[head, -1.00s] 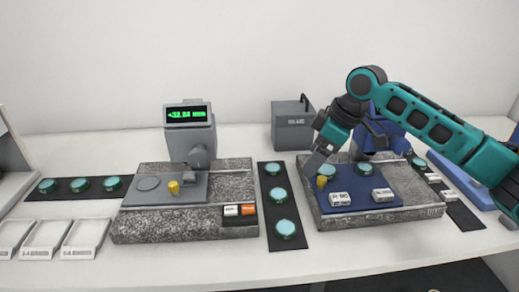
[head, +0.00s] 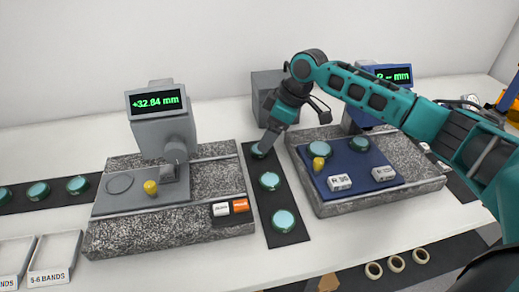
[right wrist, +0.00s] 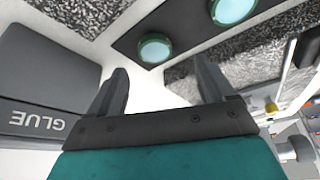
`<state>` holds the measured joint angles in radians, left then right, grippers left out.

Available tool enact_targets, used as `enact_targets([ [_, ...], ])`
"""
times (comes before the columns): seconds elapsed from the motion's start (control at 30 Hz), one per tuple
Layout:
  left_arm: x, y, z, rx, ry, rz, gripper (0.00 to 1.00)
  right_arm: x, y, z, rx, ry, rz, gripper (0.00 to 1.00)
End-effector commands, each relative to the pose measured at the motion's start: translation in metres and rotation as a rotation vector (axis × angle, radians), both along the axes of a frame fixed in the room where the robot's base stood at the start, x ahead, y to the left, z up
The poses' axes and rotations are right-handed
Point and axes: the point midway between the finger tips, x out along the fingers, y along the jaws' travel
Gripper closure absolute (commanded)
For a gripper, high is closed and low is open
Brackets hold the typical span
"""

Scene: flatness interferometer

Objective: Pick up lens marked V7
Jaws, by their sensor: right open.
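Three teal lenses lie on the middle black strip (head: 281,240): a near lens (head: 283,221), a middle lens (head: 269,181) and a far lens (head: 258,151). No V7 marking is readable on any lens. My right gripper (head: 266,143) is at the far lens, which it partly covers in the head view. In the right wrist view the right gripper (right wrist: 160,78) is open and empty between its fingers. A lens (right wrist: 155,49) lies just beyond the fingertips, with another lens (right wrist: 232,10) farther up. My left gripper is not in view.
A grey GLUE box (right wrist: 45,85) stands close beside the gripper. A grey gauge (head: 160,115) on a granite block is left of the strip. A blue plate (head: 345,165) with lenses is to the right. More lenses (head: 38,190) lie at far left.

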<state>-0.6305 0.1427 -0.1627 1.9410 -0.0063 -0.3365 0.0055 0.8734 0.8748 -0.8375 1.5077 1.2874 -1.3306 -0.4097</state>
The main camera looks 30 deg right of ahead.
Motion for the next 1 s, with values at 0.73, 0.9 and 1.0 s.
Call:
enact_targets([
  [0.73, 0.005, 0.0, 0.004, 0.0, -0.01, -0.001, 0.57, 0.017, 0.009, -0.05, 0.001, -0.001, 0.0, 0.23],
  [0.9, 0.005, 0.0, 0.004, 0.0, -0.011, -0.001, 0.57, 0.017, 0.009, -0.05, 0.001, -0.001, 0.0, 0.4],
  [1.0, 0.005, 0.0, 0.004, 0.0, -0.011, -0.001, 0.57, 0.017, 0.008, -0.049, 0.001, -0.001, 0.0, 0.49],
])
